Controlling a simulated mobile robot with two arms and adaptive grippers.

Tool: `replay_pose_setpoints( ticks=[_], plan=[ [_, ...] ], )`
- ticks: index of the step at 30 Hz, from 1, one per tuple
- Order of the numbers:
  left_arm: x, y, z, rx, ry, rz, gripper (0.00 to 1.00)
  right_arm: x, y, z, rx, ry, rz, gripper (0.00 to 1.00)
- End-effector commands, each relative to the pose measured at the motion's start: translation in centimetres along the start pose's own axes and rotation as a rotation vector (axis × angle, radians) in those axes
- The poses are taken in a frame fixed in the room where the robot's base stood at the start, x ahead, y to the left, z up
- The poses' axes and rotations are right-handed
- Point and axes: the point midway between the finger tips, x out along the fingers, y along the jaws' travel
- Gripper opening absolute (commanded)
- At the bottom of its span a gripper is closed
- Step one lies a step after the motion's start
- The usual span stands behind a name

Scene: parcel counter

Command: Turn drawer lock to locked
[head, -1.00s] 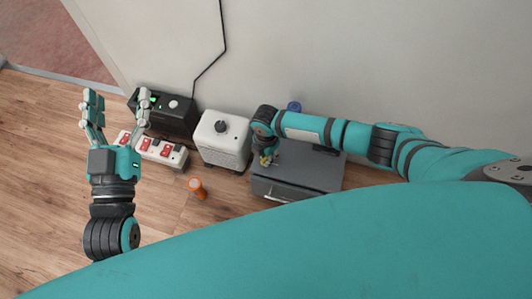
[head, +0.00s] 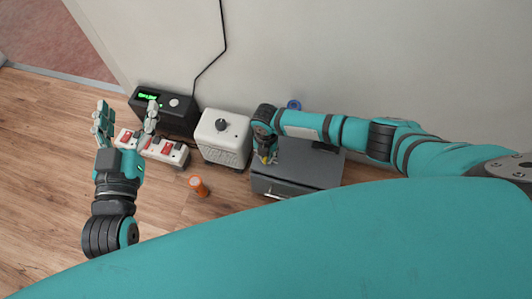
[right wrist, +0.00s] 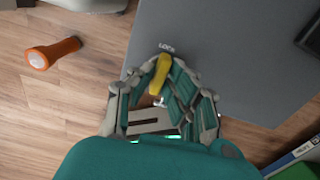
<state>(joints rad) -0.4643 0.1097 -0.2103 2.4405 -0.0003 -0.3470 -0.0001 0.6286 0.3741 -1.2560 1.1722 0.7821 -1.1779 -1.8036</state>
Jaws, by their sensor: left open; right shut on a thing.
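A grey drawer cabinet (head: 305,165) stands on the wood surface against the wall. In the right wrist view its grey top (right wrist: 225,50) fills the upper right. A yellow lock handle (right wrist: 160,74) sits near the cabinet's edge, its far end close to a small white label (right wrist: 167,47) that seems to read LOCK. My right gripper (right wrist: 163,82) is shut on the yellow handle, with fingers on both sides. In the head view the right gripper (head: 265,155) mostly hides the handle. My left gripper (head: 127,108) is open and empty, away to the left.
A white box with a dark knob (head: 228,145) stands left of the cabinet. A black box with a green display (head: 175,115) and a red-switch power strip (head: 167,150) are near my left gripper. An orange flashlight (head: 198,187) lies on clear wood.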

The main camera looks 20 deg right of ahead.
Motion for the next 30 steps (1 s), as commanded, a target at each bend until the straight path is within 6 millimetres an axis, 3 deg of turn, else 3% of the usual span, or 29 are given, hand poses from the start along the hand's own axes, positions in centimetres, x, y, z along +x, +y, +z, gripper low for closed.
replay_pose_setpoints(
  ticks=[10, 11, 15, 24, 30],
  plan=[
    [0.0, 0.0, 0.0, 0.000, 0.001, 0.000, 0.71, 0.0, 0.1, -0.1, -0.007, 0.000, 0.001, 0.00],
    [0.0, 0.0, 0.0, 0.000, 0.001, 0.000, 0.71, 0.0, 0.1, -0.1, -0.007, 0.000, 0.001, 0.18],
    [0.0, 0.0, 0.0, 0.000, 0.002, 0.000, 0.71, 0.0, 0.1, -0.1, -0.005, 0.000, 0.001, 0.35],
    [-0.1, -0.1, 0.2, 0.001, -0.003, -0.001, 0.71, -0.2, 0.1, 0.0, -0.003, -0.001, 0.002, 0.35],
    [-0.1, 0.0, 0.1, 0.000, -0.001, 0.000, 0.71, -2.9, 0.1, 0.1, -0.005, -0.002, 0.004, 0.35]
  ],
)
